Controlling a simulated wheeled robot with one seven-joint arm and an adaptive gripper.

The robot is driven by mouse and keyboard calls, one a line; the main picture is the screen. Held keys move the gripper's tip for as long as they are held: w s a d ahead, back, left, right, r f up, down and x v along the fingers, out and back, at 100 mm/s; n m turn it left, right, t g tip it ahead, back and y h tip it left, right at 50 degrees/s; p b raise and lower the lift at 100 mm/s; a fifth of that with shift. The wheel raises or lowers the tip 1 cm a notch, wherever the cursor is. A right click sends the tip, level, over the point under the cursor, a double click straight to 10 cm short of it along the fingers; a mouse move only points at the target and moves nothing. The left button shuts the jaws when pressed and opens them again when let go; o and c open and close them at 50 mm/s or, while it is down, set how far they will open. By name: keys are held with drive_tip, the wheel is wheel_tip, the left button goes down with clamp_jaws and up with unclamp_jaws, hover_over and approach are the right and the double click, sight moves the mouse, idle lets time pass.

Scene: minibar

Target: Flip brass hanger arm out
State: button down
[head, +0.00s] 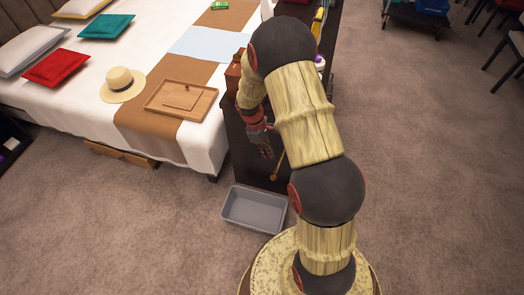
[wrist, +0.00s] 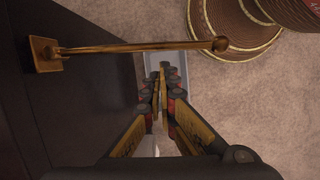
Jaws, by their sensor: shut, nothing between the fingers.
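The brass hanger arm (wrist: 135,48) is a thin rod with a ball at its tip. In the wrist view it runs from a square brass plate (wrist: 46,54) on a dark panel to the right, its ball end standing clear of the panel over the floor. In the head view its lower part (head: 278,166) shows beside the dark cabinet, partly hidden by my arm. My gripper (wrist: 163,72) is shut and empty. Its fingertips are just below the rod's middle in the wrist view; I cannot tell whether they touch it. My gripper also shows in the head view (head: 267,153).
A grey bin (head: 254,226) stands on the carpet below the hanger arm. The dark cabinet (head: 238,146) stands beside the bed (head: 205,142), which carries a wooden tray (head: 155,101) and a straw hat (head: 122,84).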

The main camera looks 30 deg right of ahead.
drive_tip(key=shift+s+d+f, duration=0.1)
drive_tip(key=shift+s+d, duration=0.15)
drive_tip(key=shift+s, duration=0.15)
drive_tip(key=shift+s+d+f+n+p, duration=0.1)
drive_tip(key=shift+s+d+n+p, duration=0.2)
drive_tip(key=shift+s, duration=0.25)
drive_tip(key=shift+s+d+n+p, duration=0.25)
drive_tip(key=shift+s+n+p, duration=0.05)
drive_tip(key=shift+s, duration=0.2)
drive_tip(key=w+a+r+p, duration=0.4)
drive_tip(key=w+r, duration=0.1)
drive_tip(key=r, duration=0.5)
drive_tip(key=shift+w+a+r+p, duration=0.2)
drive_tip(key=shift+w+a+p, duration=0.15)
drive_tip(key=shift+w+p, duration=0.05)
